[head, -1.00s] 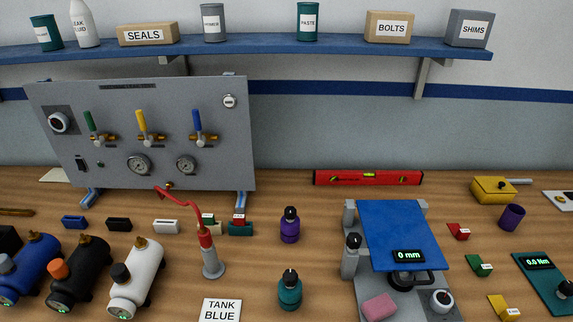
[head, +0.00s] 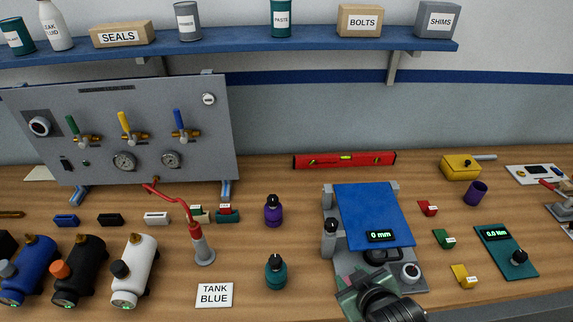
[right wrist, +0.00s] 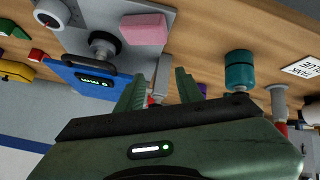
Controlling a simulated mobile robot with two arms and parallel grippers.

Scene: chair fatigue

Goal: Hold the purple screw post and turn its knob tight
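The purple screw post (head: 273,215) stands upright on the bench left of the blue plate, with its black knob (head: 273,200) on top. In the right wrist view only a sliver of purple (right wrist: 203,89) shows beside one finger; its knob cannot be made out there. My right gripper (head: 352,286) is over the front of the blue-plate fixture, right of and nearer than the post, apart from it. Its two green fingers are spread with nothing held between them (right wrist: 159,88). My left gripper is not in view.
A teal post (head: 276,274) stands in front of the purple one. The blue-plate fixture (head: 372,212) and its pink block (right wrist: 143,29) are right of the posts. A grey cone with a red hose (head: 203,248) stands left. Bare wood surrounds the purple post.

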